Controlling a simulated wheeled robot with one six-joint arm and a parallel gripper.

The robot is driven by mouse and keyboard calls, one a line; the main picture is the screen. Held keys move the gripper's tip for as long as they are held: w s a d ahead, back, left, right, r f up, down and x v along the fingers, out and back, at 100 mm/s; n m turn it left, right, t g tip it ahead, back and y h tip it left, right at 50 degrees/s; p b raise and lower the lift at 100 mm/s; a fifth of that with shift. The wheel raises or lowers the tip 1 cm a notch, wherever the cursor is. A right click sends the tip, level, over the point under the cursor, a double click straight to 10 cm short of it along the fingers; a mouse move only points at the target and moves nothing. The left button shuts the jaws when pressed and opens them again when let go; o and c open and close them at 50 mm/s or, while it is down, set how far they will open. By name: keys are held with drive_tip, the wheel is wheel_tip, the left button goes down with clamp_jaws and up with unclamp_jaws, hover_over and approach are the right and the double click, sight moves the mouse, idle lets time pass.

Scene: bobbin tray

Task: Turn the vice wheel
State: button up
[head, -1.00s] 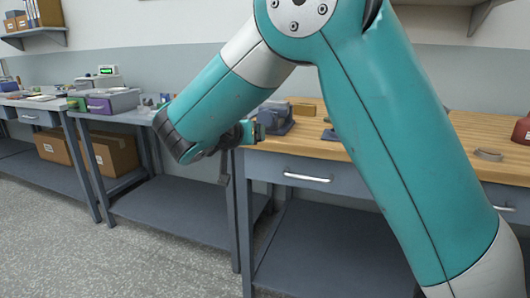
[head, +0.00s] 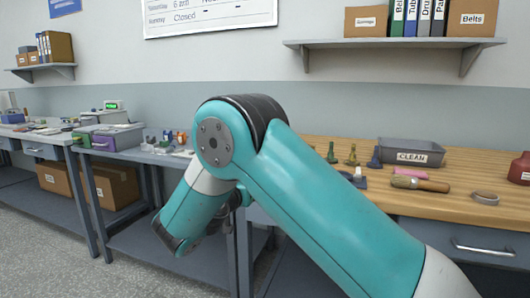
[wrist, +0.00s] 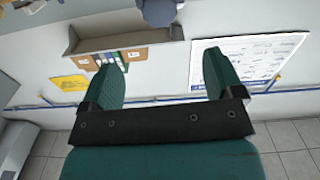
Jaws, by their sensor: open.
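The vice and its wheel cannot be made out in the head view, where my arm covers that part of the wooden bench (head: 460,170). My gripper is mostly hidden behind my arm in the head view. In the wrist view my gripper (wrist: 162,60) is open, with two green fingers wide apart and nothing between them. A blue-grey rounded thing (wrist: 157,12) shows at the top edge of the wrist view, beyond the fingers; I cannot tell whether it is part of the vice.
On the bench are a grey CLEAN bin (head: 410,152), a brush (head: 420,184), a tape ring (head: 485,198), several small bottles and a red container (head: 520,168). A wall shelf (head: 395,43) hangs above. A second bench (head: 135,152) with bins stands left.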

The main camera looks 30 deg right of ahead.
drive_tip(key=p+x, duration=1.4)
drive_tip(key=p, duration=0.5)
drive_tip(key=shift+w+d, duration=0.2)
drive_tip(key=shift+d, duration=0.05)
drive_tip(key=c, duration=0.9)
